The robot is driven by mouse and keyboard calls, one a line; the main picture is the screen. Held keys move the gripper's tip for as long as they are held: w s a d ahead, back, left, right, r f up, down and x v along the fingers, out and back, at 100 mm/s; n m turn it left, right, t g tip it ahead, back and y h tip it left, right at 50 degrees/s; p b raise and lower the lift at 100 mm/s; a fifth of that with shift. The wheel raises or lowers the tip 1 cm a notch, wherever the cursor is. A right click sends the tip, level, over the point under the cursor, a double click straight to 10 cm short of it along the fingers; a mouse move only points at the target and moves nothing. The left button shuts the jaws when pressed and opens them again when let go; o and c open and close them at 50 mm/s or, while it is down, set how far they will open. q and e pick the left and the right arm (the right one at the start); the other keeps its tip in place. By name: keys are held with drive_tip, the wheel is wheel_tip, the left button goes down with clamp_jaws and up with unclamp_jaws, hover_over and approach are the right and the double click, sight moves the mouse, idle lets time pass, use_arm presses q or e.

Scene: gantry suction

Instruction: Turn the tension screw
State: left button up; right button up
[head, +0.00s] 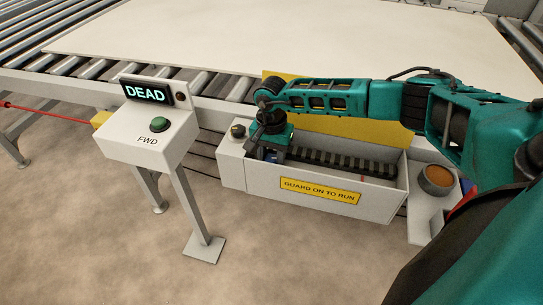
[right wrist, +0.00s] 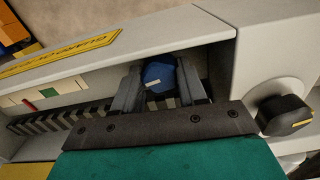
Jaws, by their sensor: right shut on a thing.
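The tension screw's blue head (right wrist: 158,75), with a pale mark line on it, sits inside the open guard box (head: 325,202) at its left end. My right gripper (head: 272,154) reaches down into that end of the box. In the right wrist view its two grey fingers (right wrist: 160,88) stand on either side of the blue head and are shut on it. The lower part of the screw is hidden by the gripper. A small gauge with a green band (right wrist: 48,92) lies along the box's inner wall. My left gripper is not in view.
A dark ribbed belt (head: 350,163) runs along the box. A black knob with a yellow mark (right wrist: 284,112) is on the box's end. A pedestal shows "DEAD" (head: 146,93) above a green FWD button (head: 159,124). A copper-coloured round part (head: 437,178) stands at right.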

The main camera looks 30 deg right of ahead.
drive_tip(key=m, duration=0.4)
drive_tip(key=shift+m, duration=2)
drive_tip(key=o, duration=1.1)
drive_tip(key=shift+c, duration=0.2)
drive_tip(key=shift+s+f, duration=0.1)
drive_tip(key=shift+f, duration=0.05)
